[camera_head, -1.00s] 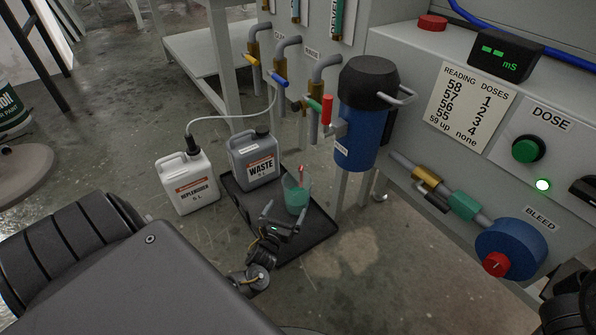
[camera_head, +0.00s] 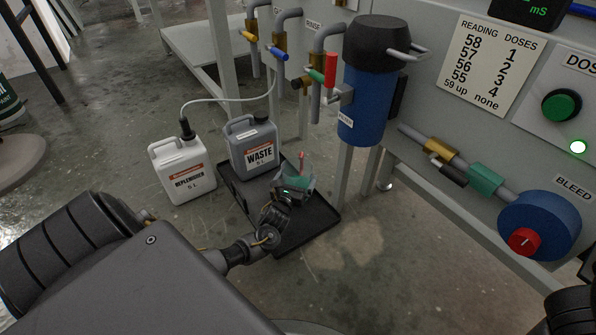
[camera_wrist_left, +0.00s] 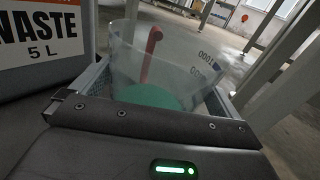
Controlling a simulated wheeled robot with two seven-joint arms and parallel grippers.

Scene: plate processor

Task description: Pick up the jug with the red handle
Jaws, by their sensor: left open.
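The jug (camera_head: 299,172) is a clear beaker with green liquid and a red handle. It stands on the black tray (camera_head: 318,222), in front of the waste can. In the left wrist view the jug (camera_wrist_left: 160,72) fills the middle, with the red handle (camera_wrist_left: 151,45) behind its clear wall and scale marks at the right. My left gripper (camera_head: 296,183) is open and low over the tray, with one finger on each side of the jug. Whether the fingers touch it I cannot tell. My right gripper is not in view.
The grey waste can (camera_head: 254,148) stands close behind the jug, to the left. The white replenisher can (camera_head: 183,172) with its hose is further left. The blue filter housing (camera_head: 362,105) and a bench leg stand to the right. Floor in front is clear.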

